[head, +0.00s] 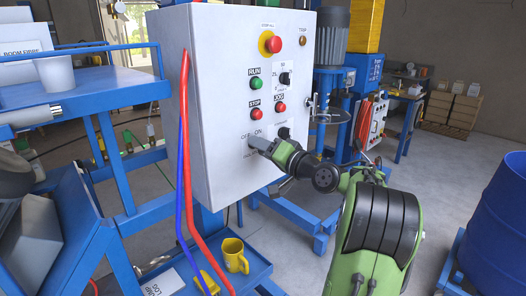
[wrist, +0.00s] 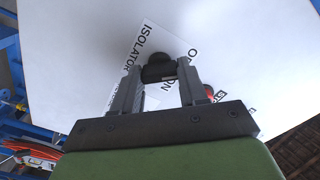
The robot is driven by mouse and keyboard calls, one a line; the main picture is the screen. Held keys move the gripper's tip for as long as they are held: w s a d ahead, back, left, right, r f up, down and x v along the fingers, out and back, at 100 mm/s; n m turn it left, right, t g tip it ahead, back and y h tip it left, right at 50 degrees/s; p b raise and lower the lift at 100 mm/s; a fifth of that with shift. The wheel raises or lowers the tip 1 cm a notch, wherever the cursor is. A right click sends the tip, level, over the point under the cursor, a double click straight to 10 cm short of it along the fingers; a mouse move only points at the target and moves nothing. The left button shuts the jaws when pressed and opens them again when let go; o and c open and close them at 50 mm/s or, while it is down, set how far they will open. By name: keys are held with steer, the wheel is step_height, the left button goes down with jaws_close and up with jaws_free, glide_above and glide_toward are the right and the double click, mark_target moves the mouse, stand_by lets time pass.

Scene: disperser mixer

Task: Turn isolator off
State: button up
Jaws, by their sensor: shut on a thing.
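The isolator is a black rotary knob (wrist: 158,66) on the white control panel (head: 215,60). It shows at my fingertips in the wrist view, beside a tilted ISOLATOR label with OFF and ON markings partly covered. My gripper (wrist: 159,78) has one finger on each side of the knob and is shut on it. In the head view my gripper (head: 256,143) reaches the lower part of the panel front from the right and hides the knob. The knob's exact pointing direction is unclear.
Above are a green RUN button (head: 256,84), a red STOP button (head: 256,114), a red JOG button (head: 279,107) and a red emergency stop (head: 274,44). Red and blue hoses hang along the panel's left.

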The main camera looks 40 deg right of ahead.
steer(key=shift+f, duration=0.1)
steer(key=o, duration=1.1)
steer(key=shift+c, duration=0.2)
steer(key=s, duration=1.5)
steer(key=shift+s+d, duration=0.25)
steer(key=shift+s, duration=0.15)
